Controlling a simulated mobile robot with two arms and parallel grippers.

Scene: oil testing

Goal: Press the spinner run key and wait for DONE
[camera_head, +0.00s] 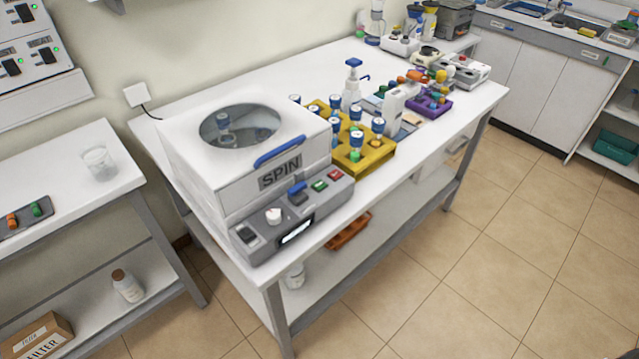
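The spinner (240,165) is a white box labelled SPIN at the near left end of the white bench. Its lid is down, with a round window and a blue handle (280,152). A blue-capped vial (224,130) shows through the window. The grey front panel has a rocker switch (246,234), a white knob (273,215), a blue key (297,189), a green key (319,185) and a red key (335,175). A small lit display (296,231) is on its front face; its text is too small to read. Neither of my grippers is in view.
A yellow rack (372,160) with blue-capped vials stands right of the spinner. A purple rack (432,104) and bottles stand farther back. A side table (70,190) at left holds a beaker (99,163). The tiled floor (480,240) in front is clear.

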